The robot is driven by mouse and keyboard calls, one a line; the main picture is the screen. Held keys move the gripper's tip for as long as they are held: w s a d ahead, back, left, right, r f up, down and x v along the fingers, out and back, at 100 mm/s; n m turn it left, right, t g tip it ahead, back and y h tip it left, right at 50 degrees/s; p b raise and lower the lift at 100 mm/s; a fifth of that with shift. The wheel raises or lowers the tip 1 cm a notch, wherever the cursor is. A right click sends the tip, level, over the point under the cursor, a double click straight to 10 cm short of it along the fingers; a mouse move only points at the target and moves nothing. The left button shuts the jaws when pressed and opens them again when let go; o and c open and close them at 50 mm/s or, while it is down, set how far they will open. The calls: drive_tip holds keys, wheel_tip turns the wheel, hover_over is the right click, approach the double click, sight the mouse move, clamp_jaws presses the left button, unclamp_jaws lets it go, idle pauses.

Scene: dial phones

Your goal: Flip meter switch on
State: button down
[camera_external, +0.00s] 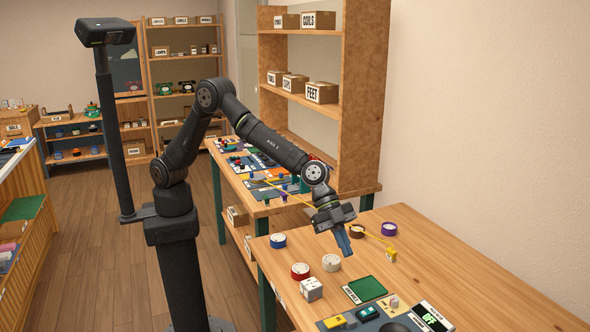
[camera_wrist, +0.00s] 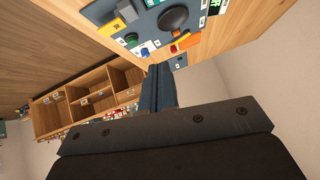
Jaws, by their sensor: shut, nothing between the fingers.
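A meter display (camera_external: 432,317) with a black frame and green letters reading "OFF" lies at the bottom right of the bench in the external view. Beside it is a grey-blue panel (camera_external: 352,325) with a yellow block, a dark green part and a dark round part. I cannot make out which part is the meter's switch. The panel (camera_wrist: 150,22) also shows at the top of the wrist view. My gripper (camera_external: 345,250) is shut and empty, pointing down above the bench behind the panel, apart from it. Its fingers (camera_wrist: 161,75) show together in the wrist view.
A green pad (camera_external: 366,289), a white cube (camera_external: 311,289) and several round coloured pieces lie on the wooden bench (camera_external: 480,290). A yellow cable with a yellow plug (camera_external: 391,255) runs behind my gripper. The bench's right side is clear. A shelf (camera_external: 365,100) stands behind.

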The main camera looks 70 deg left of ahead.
drive_tip(key=f, duration=0.1)
drive_tip(key=w+f, duration=0.1)
drive_tip(key=shift+w+a+f+t, duration=0.2)
drive_tip(key=shift+w+f+t, duration=0.05)
drive_tip(key=shift+f+t, duration=0.15)
drive_tip(key=shift+n, duration=0.3)
hover_over(373, 311)
drive_tip(key=s+a, duration=0.2)
drive_tip(key=a, duration=0.1)
drive_tip(key=f, duration=0.7)
drive_tip(key=shift+w+f, duration=0.1)
drive_tip(key=shift+w, duration=0.15)
drive_tip(key=shift+w+f, duration=0.15)
drive_tip(key=shift+f, duration=0.45)
drive_tip(key=shift+w+f, duration=0.15)
drive_tip(key=shift+f, duration=0.45)
drive_tip(key=shift+w+f, duration=0.1)
drive_tip(key=shift+f, duration=0.55)
